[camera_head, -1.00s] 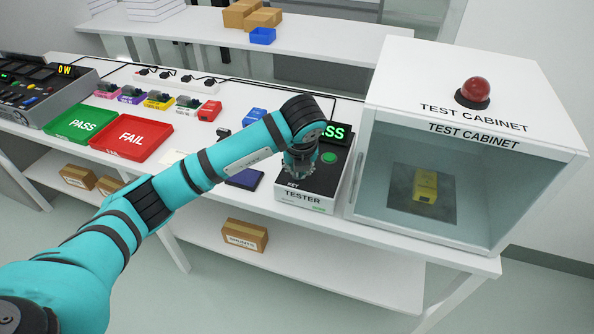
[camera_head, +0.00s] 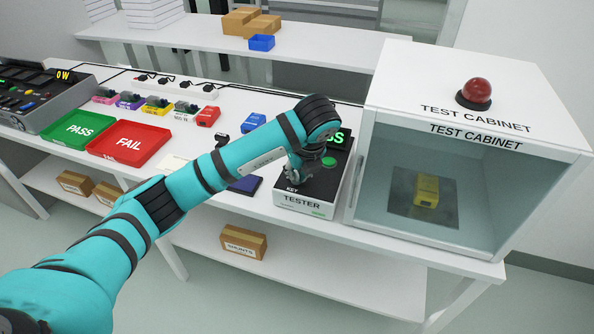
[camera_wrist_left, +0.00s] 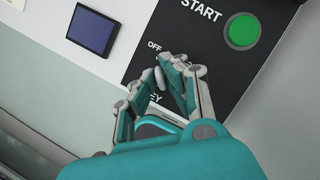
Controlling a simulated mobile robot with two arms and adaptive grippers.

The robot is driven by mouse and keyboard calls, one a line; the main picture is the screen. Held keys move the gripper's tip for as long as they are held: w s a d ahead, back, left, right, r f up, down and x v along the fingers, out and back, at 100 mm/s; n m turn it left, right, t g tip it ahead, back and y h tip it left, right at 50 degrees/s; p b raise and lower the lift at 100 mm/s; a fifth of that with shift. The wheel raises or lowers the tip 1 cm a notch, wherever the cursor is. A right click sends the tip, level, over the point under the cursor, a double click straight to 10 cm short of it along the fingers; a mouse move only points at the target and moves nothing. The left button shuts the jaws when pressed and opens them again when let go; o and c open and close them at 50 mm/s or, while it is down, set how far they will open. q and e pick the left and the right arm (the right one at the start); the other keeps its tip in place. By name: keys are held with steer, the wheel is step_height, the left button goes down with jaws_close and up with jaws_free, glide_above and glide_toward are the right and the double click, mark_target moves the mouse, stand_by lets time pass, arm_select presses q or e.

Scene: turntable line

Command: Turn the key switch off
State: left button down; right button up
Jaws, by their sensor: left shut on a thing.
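The tester (camera_head: 305,202) is a black-topped box with a white front, standing on the bench left of the test cabinet. My left gripper (camera_head: 292,178) is down at its top face, just behind the KEY label. In the left wrist view my left gripper (camera_wrist_left: 174,68) has its fingers closed together by the OFF and KEY markings. The key switch is hidden between the fingers, so its angle does not show. The green START button (camera_wrist_left: 242,31) is clear of the fingers. The tester's display glows green, partly covered by my wrist. My right gripper is not in view.
The test cabinet (camera_head: 520,210) with a red dome lamp (camera_head: 476,92) and a yellow device (camera_head: 427,190) stands close on the right. Green PASS (camera_head: 78,131) and red FAIL (camera_head: 130,143) trays lie on the left. A dark blue pad (camera_wrist_left: 92,30) lies beside the tester.

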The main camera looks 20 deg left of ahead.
arm_select(q)
steer(key=c, duration=1.5)
jaws_free()
steer(key=shift+o, duration=0.2)
steer(key=v, duration=1.2)
